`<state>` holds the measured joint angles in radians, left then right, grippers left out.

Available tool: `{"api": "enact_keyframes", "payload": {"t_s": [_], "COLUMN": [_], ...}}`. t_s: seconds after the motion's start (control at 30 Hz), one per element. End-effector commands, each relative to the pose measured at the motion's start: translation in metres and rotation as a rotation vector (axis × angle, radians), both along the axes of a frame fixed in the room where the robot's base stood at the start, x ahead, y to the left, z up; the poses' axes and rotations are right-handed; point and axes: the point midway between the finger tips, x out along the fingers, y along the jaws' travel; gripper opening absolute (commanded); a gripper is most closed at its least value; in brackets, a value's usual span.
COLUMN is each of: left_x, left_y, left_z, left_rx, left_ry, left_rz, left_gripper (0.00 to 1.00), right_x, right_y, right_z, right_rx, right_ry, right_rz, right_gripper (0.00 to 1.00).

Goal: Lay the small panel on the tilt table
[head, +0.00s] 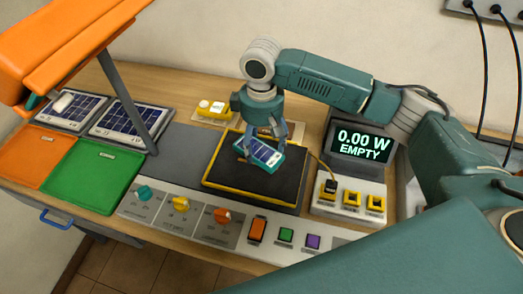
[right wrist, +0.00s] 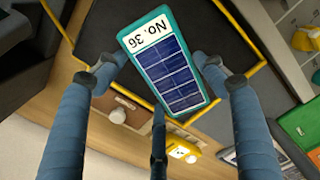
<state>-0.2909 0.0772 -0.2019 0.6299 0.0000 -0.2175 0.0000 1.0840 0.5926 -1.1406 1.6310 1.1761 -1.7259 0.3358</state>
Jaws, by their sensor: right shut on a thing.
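The small panel (head: 259,154), dark blue cells in a teal frame, is held tilted over the tilt table (head: 222,183), a black plate with a yellow rim. My right gripper (head: 262,145) is shut on it from above. In the right wrist view the panel (right wrist: 168,70) shows a white label "No. 36", with fingers at its long sides and one at its near end. The black plate shows beneath it in that view (right wrist: 105,30). I cannot tell whether its lower edge touches the plate. My left gripper is not in view.
Knobs and buttons (head: 286,235) line the console front. An orange tray (head: 30,155), a green tray (head: 90,178) and larger panels (head: 130,121) lie left. An orange overhead structure (head: 75,45) and grey post (head: 132,103) stand there.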

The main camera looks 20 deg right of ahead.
Motion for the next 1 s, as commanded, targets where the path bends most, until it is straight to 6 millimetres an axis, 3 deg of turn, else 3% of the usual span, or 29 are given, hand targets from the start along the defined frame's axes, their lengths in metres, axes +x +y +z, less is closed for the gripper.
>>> {"api": "enact_keyframes", "payload": {"t_s": [0.13, 0.33, 0.5, 0.7, 0.73, 0.8, 1.0], "left_x": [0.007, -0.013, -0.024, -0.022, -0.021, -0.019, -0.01], "left_y": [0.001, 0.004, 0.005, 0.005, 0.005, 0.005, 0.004], "left_z": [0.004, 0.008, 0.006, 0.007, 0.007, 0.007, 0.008], "left_rx": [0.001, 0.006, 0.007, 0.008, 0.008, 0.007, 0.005], "left_ry": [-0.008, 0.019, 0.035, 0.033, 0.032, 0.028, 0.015], "left_rz": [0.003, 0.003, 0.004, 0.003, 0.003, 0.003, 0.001], "left_gripper": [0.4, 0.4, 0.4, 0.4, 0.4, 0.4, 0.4], "right_x": [0.0, 0.0, 0.0, 0.0, 0.0, 0.0, 0.0], "right_y": [0.0, 0.0, 0.0, 0.001, 0.001, 0.0, 0.0], "right_z": [-0.014, -0.041, -0.046, -0.047, -0.047, -0.047, -0.047], "right_rx": [-0.001, 0.001, 0.0, 0.001, 0.001, 0.001, 0.0], "right_ry": [0.0, -0.001, -0.002, -0.001, -0.001, -0.001, -0.001], "right_rz": [0.0, 0.0, 0.001, 0.001, 0.001, 0.001, 0.001], "right_gripper": [0.39, 0.39, 0.39, 0.39, 0.72, 0.85, 0.88]}}
